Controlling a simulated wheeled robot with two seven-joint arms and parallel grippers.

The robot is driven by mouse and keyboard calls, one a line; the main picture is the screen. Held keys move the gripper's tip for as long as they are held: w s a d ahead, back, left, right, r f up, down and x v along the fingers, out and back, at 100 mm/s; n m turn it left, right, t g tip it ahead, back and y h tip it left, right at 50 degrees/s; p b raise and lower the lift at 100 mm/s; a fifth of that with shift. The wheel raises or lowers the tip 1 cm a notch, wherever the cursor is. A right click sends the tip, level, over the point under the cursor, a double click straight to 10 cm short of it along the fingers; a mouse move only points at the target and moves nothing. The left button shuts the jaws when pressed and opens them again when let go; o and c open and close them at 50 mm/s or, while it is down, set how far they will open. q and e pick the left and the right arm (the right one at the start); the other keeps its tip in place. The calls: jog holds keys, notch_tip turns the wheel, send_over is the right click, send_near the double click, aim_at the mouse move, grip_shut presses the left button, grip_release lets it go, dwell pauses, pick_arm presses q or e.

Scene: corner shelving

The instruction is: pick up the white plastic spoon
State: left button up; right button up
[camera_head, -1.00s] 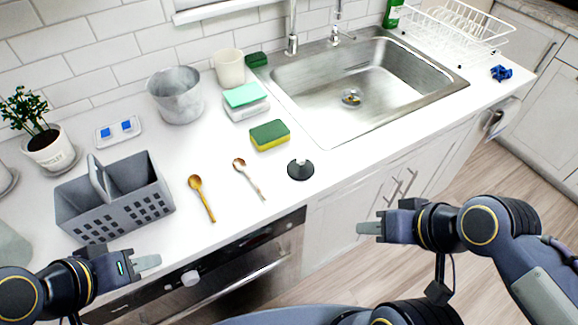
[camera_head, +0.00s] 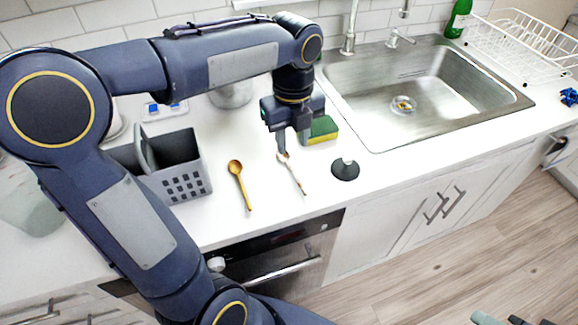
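The spoon (camera_head: 295,177) lies on the white counter, with its bowl toward the back and its thin pale handle pointing to the front right. Its bowl looks brownish, and I cannot make out its material. My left gripper (camera_head: 291,148) points down at the bowl end, with its fingers apart; they partly cover the bowl. I cannot tell whether the fingertips touch it. The spoon still lies on the counter. Only the tips of my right gripper (camera_head: 500,319) show at the bottom right edge, away from the counter.
A golden-brown spoon (camera_head: 239,180) lies just left. A green and yellow sponge (camera_head: 322,130) is close behind right, and a black round stopper (camera_head: 345,170) stands to the right. A grey caddy (camera_head: 185,172) is at left, partly behind my arm. The sink (camera_head: 460,115) is at back right.

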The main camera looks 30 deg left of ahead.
aim_at(291, 168)
pick_arm(q)
jog(key=shift+w+f, duration=0.1)
jog(key=shift+f, duration=0.35)
notch_tip(291, 168, down, 7)
jog(key=shift+a+r+b, duration=0.1)
jog(key=shift+b, duration=0.2)
jog(key=shift+s, duration=0.2)
jog(key=shift+c, duration=0.4)
grip_shut()
